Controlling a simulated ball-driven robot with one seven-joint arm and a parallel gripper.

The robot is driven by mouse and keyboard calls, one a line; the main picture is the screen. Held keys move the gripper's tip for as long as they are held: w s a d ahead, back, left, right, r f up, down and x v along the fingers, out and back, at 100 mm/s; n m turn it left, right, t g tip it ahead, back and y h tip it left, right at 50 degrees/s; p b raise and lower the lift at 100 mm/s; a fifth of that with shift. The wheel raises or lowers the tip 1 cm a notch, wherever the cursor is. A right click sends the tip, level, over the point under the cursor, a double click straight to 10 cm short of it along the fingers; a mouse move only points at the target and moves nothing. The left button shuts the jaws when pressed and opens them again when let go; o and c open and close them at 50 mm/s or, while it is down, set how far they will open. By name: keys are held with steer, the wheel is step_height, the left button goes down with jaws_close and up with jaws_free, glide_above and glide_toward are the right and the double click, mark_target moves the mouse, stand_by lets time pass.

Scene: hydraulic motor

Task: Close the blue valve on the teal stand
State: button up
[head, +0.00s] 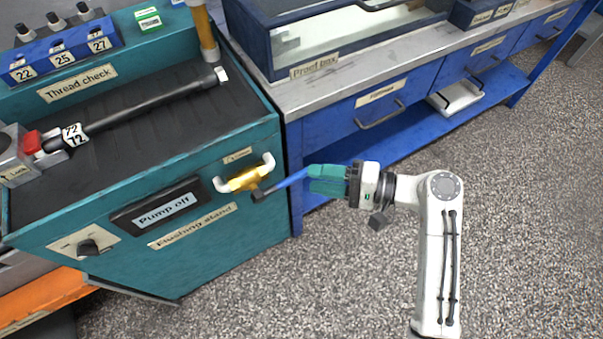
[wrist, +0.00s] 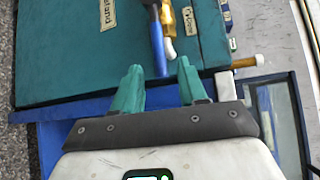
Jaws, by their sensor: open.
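The blue valve (head: 290,180) is a straight blue lever on a dark pivot, sticking out from the front of the teal stand (head: 215,265), just below and right of a yellow handle. In the wrist view the blue lever (wrist: 157,45) points toward my gripper (wrist: 160,70). Its free end lies between the two teal fingertips, with a gap visible on each side. My gripper (head: 312,178) is open at the lever's outer end in the head view. The fingers partly hide the lever's end there, and I cannot tell if they touch it.
The yellow handle (head: 243,179) with white ends sits close beside the lever. A "Pump off" panel (head: 163,208) and a black knob (head: 88,247) are farther left on the stand. A blue drawer bench (head: 345,120) stands behind to the right. The speckled floor (head: 330,280) is clear.

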mark_target(302, 178)
steer(key=x, duration=0.5)
steer(key=shift+a+b, duration=0.3)
steer(key=shift+a, duration=0.05)
jaws_close()
stand_by(0.3)
